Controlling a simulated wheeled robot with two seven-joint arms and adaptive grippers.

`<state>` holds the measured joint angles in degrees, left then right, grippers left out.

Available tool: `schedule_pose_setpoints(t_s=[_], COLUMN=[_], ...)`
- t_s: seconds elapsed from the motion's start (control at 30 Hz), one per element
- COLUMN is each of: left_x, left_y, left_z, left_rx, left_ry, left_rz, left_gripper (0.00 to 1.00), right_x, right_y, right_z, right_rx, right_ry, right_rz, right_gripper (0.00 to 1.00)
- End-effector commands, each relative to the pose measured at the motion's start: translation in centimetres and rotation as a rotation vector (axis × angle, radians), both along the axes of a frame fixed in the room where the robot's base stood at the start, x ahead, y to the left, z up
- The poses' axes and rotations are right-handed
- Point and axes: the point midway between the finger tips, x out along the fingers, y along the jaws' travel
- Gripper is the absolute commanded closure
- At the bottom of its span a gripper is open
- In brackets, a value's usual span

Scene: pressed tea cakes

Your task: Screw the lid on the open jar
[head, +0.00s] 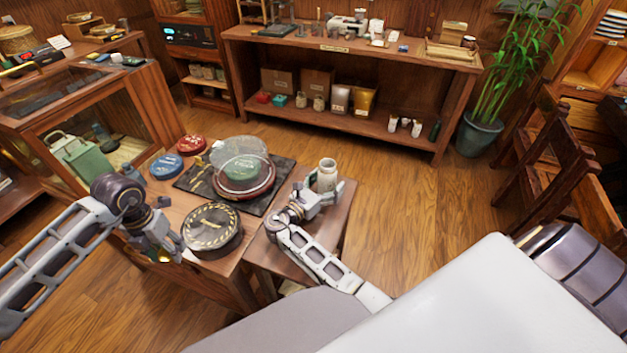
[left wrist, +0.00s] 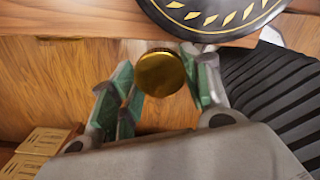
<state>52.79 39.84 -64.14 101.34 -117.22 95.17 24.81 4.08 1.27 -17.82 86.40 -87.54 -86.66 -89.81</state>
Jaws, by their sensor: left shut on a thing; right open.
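The open jar (head: 327,170), pale and upright, stands on the right part of the small wooden table in the head view. My right gripper (head: 322,197) is open at the jar's near side; whether its fingers touch the jar I cannot tell. My left gripper (head: 166,254) is at the left, off the table's near left edge. In the left wrist view my left gripper (left wrist: 161,88) is shut on the round gold lid (left wrist: 160,73), held between the green-padded fingertips. The lid is only a small gold spot in the head view.
A dark round tin with a patterned rim (head: 212,228) sits on the table between my grippers. Behind it a dark tray (head: 200,180) bears a tea cake under a clear dome (head: 240,158). Blue (head: 166,165) and red (head: 191,144) discs lie at the back left.

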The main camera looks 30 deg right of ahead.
Motion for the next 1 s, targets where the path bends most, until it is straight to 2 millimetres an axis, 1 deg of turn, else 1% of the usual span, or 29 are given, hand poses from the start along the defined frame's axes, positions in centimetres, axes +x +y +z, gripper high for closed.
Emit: schedule_pose_setpoints(t_s=[0.37, 0.4, 0.83, 0.87, 1.0], left_x=[0.0, 0.0, 0.0, 0.0, 0.0], left_y=[0.01, 0.01, 0.0, 0.0, 0.0], left_z=[0.02, 0.02, 0.02, 0.02, 0.02], left_rx=[0.0, 0.0, 0.0, 0.0, 0.0], left_ry=[0.0, 0.0, 0.0, 0.0, 0.0], left_rz=[0.0, 0.0, 0.0, 0.0, 0.0], left_gripper=[0.6, 0.6, 0.6, 0.6, 0.6], right_x=[0.0, 0.0, 0.01, 0.04, 0.04], right_y=[0.01, 0.0, -0.01, -0.01, -0.01], right_z=[0.02, 0.02, 0.02, 0.09, 0.09], right_rx=[0.0, 0.0, 0.0, -0.001, -0.001], right_ry=[0.0, 0.0, 0.0, -0.001, -0.001], right_rz=[0.0, 0.0, 0.001, 0.001, 0.001], right_gripper=[0.22, 0.23, 0.78, 0.8, 0.8])
